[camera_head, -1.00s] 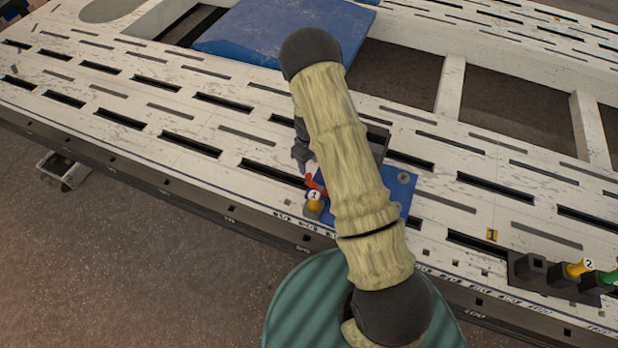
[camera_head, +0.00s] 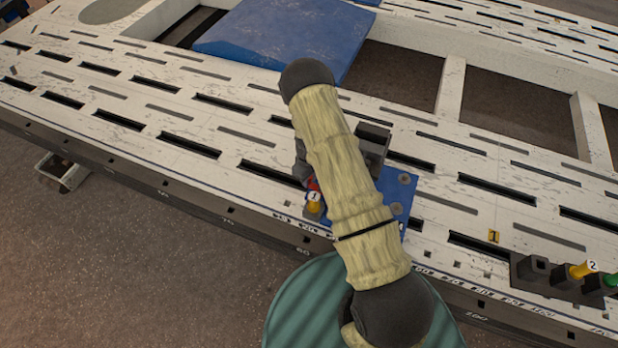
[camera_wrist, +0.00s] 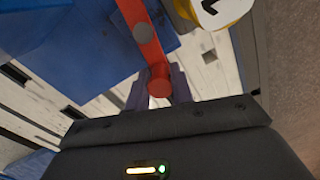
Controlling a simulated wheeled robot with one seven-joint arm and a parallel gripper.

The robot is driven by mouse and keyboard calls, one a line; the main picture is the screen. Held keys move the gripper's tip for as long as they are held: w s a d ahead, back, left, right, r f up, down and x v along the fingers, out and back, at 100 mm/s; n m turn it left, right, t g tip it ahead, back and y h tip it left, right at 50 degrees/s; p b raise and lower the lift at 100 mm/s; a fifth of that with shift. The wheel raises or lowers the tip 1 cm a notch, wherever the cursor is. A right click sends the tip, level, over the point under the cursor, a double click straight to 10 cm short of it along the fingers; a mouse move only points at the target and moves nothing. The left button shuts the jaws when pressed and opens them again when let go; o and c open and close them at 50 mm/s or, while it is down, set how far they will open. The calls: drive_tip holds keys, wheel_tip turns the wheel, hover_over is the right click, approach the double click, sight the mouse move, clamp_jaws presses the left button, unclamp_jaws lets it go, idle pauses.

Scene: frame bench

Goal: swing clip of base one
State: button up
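The tag and yellow post (camera_wrist: 217,8) show at the top of the wrist view. The clip is a red lever (camera_wrist: 142,38) with a round red end; in the head view only a small red part (camera_head: 313,184) shows. My gripper (camera_wrist: 158,88) has its dark fingers on either side of the lever's round end, seemingly closed against it. In the head view my arm hides most of the gripper and part of the plate.
A dark block (camera_head: 373,140) stands at the plate's back edge. A large blue panel (camera_head: 270,40) lies at the back. The bench left of the plate is clear.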

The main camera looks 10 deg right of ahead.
clamp_jaws()
drive_tip(key=shift+w+d+m, duration=0.1)
drive_tip(key=shift+m, duration=0.2)
drive_tip(key=m, duration=0.2)
drive_tip(key=w+d+m, duration=0.1)
drive_tip(key=shift+d+m, duration=0.2)
drive_tip(key=shift+m, duration=0.2)
drive_tip(key=d+m, duration=0.1)
drive_tip(key=m, duration=0.1)
drive_tip(key=shift+m+p, duration=0.3)
drive_tip(key=shift+m, duration=0.1)
drive_tip(key=d+m, duration=0.1)
drive_tip(key=m, duration=0.1)
drive_tip(key=d+m, duration=0.1)
drive_tip(key=m, duration=0.1)
drive_tip(key=shift+s+d+m+p, duration=0.2)
drive_tip(key=shift+d+m, duration=0.15)
drive_tip(key=shift+m, duration=0.7)
drive_tip(key=shift+s+d+m+p, duration=0.1)
drive_tip(key=shift+d+m+p, duration=0.15)
drive_tip(key=shift+m, duration=0.8)
